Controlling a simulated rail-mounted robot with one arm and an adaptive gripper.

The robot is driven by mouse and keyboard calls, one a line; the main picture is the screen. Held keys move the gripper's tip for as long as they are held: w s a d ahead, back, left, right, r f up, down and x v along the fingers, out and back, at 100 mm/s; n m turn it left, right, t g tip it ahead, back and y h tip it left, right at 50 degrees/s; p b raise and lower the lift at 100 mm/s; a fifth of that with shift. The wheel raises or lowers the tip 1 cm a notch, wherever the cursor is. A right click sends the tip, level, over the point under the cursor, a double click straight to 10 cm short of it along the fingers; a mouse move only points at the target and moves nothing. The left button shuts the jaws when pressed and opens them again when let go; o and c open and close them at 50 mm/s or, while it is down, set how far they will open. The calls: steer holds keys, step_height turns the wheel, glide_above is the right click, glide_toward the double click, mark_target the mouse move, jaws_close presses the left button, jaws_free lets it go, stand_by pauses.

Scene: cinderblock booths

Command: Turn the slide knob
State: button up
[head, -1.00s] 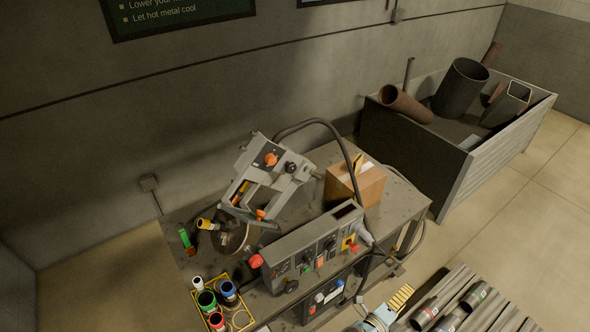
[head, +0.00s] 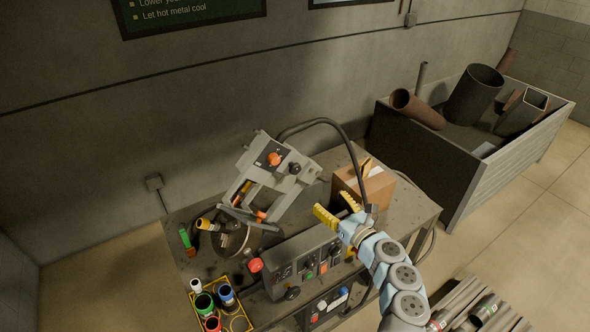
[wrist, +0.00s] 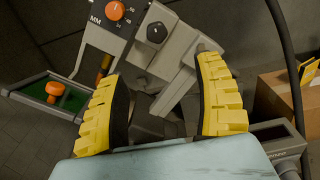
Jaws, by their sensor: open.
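No label shows which knob is the slide knob. The tilted grey machine head (head: 268,180) on the bench carries an orange dial (head: 274,159) and a black knob (head: 295,168). In the wrist view the orange dial (wrist: 115,11) is at the top and the black knob (wrist: 156,32) lies between and beyond the fingers. Another black knob (head: 292,293) is on the front of the control box. My gripper (head: 337,208), with yellow ribbed fingers, is open and empty above the bench, right of the machine head, and touches no knob; it also shows in the wrist view (wrist: 162,70).
A cardboard box (head: 378,190) stands right of my gripper, and a black hose (head: 345,135) arches behind it. A yellow rack (head: 236,322) of coloured cups is at the front left.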

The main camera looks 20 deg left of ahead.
steer(key=b, duration=0.2)
glide_toward(297, 170)
steer(key=shift+x, duration=1.15)
steer(key=shift+b+x, duration=0.55)
steer(key=shift+x, duration=1.2)
steer(key=shift+b+x, duration=0.4)
steer(key=shift+x, duration=0.7)
steer(key=shift+b+x, duration=0.6)
steer(key=shift+x, duration=0.5)
steer(key=shift+w+a, duration=0.1)
steer(key=shift+a, duration=0.15)
steer(key=shift+r, duration=0.1)
steer(key=c, duration=1.2)
